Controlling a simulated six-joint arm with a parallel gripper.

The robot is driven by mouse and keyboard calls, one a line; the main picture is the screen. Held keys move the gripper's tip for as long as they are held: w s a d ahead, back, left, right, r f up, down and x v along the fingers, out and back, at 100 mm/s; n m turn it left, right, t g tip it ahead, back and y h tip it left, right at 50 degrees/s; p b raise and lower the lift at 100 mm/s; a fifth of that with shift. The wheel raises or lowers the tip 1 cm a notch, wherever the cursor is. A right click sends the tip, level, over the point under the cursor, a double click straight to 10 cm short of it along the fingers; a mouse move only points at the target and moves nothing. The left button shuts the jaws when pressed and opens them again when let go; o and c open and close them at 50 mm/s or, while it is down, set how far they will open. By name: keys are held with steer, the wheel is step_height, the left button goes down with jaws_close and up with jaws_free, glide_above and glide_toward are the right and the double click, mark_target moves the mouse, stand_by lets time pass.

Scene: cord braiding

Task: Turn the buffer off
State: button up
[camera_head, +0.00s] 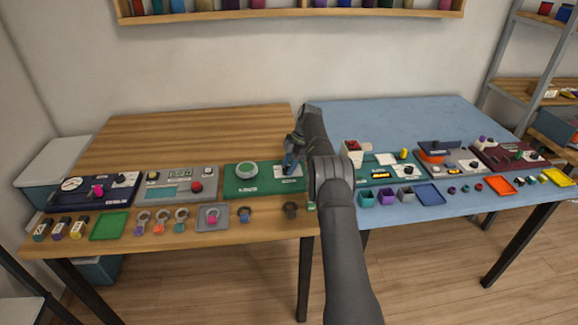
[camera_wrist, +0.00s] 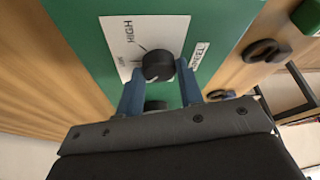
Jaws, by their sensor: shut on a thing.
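A black rotary knob (camera_wrist: 158,66) sits on a white label plate (camera_wrist: 120,45) on a green panel. In the head view my gripper (camera_head: 291,163) is at the right end of the green unit (camera_head: 233,186), which carries a pale round part (camera_head: 247,170). My gripper hides the knob there. I cannot read which unit is named buffer.
A grey unit (camera_head: 175,186) and a dark blue unit (camera_head: 92,190) stand to the left on the wooden table. Rings, a green tray (camera_head: 109,226) and a grey tray (camera_head: 213,218) lie in front. Several more units stand on the blue table (camera_head: 400,122) to the right.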

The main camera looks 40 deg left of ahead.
steer(key=shift+d+f, duration=0.1)
steer(key=o, duration=1)
steer(key=shift+r, duration=0.25)
step_height(320, 180, up, 4)
steer(key=shift+r, duration=0.1)
steer(key=w+d+r, duration=0.2)
steer(key=d+r, duration=0.4)
steer(key=d, duration=0.5)
steer(key=shift+w+d+r, duration=0.15)
steer(key=shift+w+r, duration=0.05)
steer(key=shift+w, duration=0.15)
step_height(320, 180, up, 7)
